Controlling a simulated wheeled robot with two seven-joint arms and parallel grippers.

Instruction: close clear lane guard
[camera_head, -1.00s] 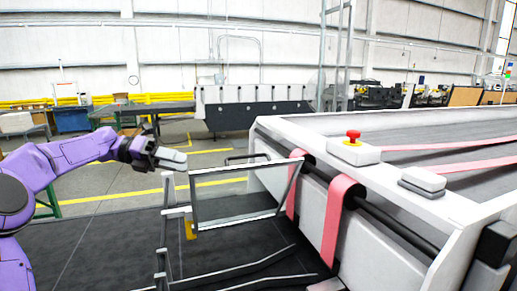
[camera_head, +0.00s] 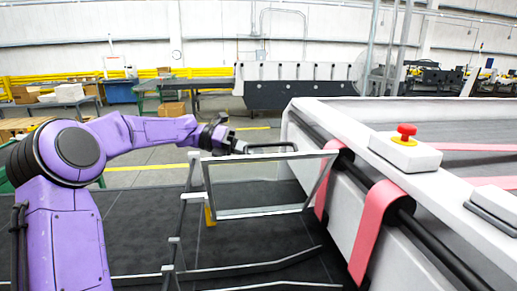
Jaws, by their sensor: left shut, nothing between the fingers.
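The clear lane guard (camera_head: 262,211) is a see-through panel in a grey metal frame, standing tilted beside the machine's end. A dark bar like a handle (camera_head: 272,144) shows just behind its top edge. My left gripper (camera_head: 241,147) is shut and empty at the guard's upper left, near the left end of that bar. I cannot tell whether it touches the bar or the frame. My right gripper is not in view.
The folder gluer (camera_head: 345,203) fills the right, with pink belts (camera_head: 371,232) and a red stop button (camera_head: 406,130) on a white box. Grey rails (camera_head: 245,267) run low in front of the guard. Dark floor mat lies open between my arm and the rails.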

